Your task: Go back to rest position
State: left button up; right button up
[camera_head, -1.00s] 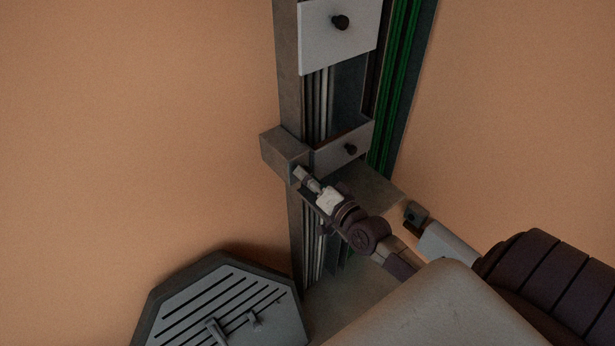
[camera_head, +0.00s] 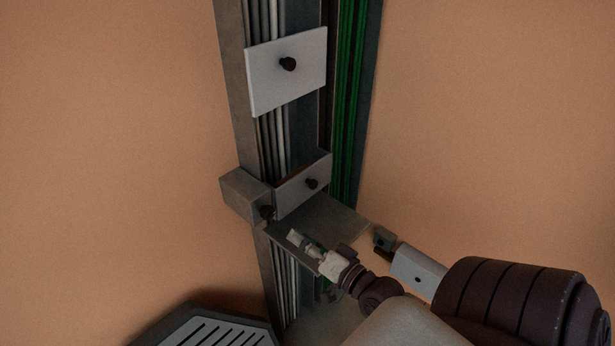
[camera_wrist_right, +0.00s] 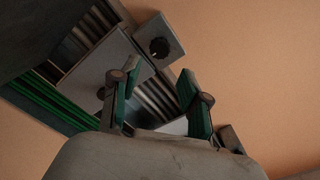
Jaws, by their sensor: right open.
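My right gripper (camera_head: 301,242) is open and empty in the head view, in front of the gantry's flat shelf plate (camera_head: 340,216). It is just below and right of the side block (camera_head: 243,194), whose dark knob (camera_head: 267,212) shows clear of the fingers. In the right wrist view the two green-lined fingers of my right gripper (camera_wrist_right: 155,92) stand apart, with gantry parts behind them. A grey block with a black knob (camera_wrist_right: 159,47) shows beyond the fingers. My left gripper is not in view.
The gantry's upright rail (camera_head: 232,75) carries an upper white plate (camera_head: 264,84) and a lower plate (camera_head: 291,197), each with a black knob. Green strips (camera_head: 349,85) run along its right side. Bare orange floor lies on both sides.

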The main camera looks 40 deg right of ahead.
jog(key=shift+s, duration=0.7)
